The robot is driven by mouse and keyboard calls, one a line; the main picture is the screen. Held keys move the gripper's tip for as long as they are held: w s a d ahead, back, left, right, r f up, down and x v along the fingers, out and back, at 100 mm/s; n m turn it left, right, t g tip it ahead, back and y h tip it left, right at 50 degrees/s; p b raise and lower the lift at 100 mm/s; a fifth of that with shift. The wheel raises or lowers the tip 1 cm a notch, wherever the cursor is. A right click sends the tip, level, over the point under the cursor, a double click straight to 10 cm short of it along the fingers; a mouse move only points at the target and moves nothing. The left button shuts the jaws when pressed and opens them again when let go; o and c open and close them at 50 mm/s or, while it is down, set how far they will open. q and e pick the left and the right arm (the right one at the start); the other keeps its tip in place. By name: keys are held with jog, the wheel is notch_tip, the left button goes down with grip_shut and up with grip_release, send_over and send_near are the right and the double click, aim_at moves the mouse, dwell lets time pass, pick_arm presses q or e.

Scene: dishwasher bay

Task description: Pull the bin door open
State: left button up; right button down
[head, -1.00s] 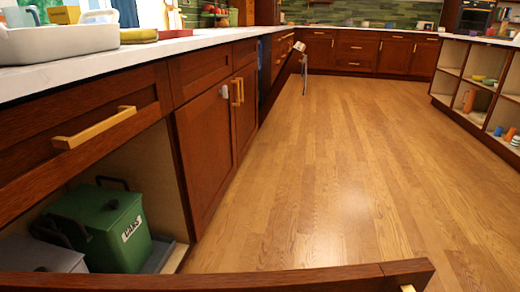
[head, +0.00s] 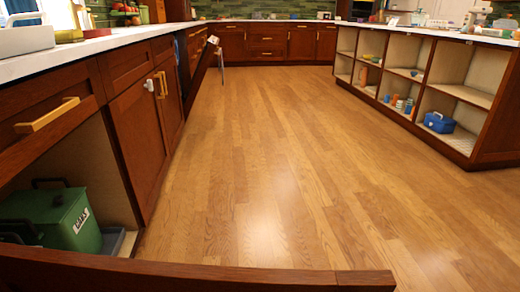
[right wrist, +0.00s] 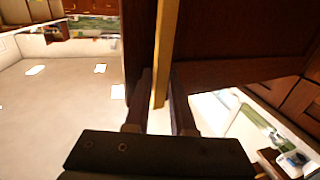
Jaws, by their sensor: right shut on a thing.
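The bin door (head: 200,273) stands pulled out from its cabinet, and its dark red-brown top edge crosses the bottom of the head view. Behind it, a green lidded bin (head: 70,222) with a white label shows in the open compartment. In the right wrist view a gold bar handle (right wrist: 165,60) runs beside a dark wood panel (right wrist: 235,40). My right gripper (right wrist: 159,95) has its fingers on either side of this handle and is shut on it. Neither gripper shows in the head view; my left gripper is in no view.
A drawer with a gold handle (head: 47,115) sits above the open compartment, under the white countertop (head: 75,50). Further along, a dishwasher door (head: 207,60) stands partly open. Wide wooden floor (head: 270,170) is clear. An open-shelved island (head: 460,100) stands at right.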

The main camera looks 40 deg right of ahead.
jog(key=shift+f, duration=0.1)
jog(key=c, duration=0.8)
grip_release()
jog(key=shift+s, duration=0.1)
jog(key=v, duration=0.9)
jog(key=shift+s+b, duration=0.4)
jog(key=shift+b, duration=0.05)
jog(key=shift+a, duration=0.1)
